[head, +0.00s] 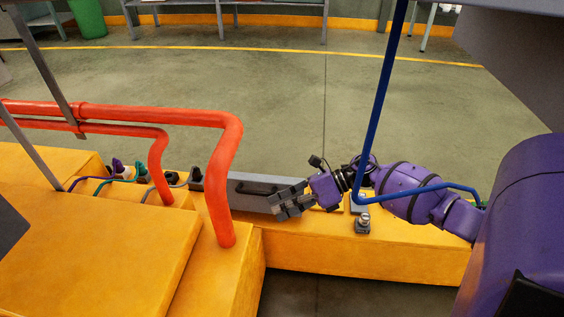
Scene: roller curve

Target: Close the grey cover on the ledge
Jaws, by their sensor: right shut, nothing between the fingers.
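The grey cover (250,191) is a long grey panel on the yellow ledge (370,250), right of the red pipe's bend. It shows a dark handle-like bar along its face. From this angle I cannot tell how far it is open. My right gripper (280,207) reaches in from the right and is shut and empty. Its fingers are at the cover's right end and hide part of it. I cannot tell whether they touch it. My left gripper is not in view.
Red pipes (150,115) cross the left side and bend down to the ledge. A thin blue pole (378,100) rises near my right forearm. A metal fitting (362,224) stands on the ledge. Cables and connectors (125,172) lie left of the cover. Open floor (270,90) lies behind.

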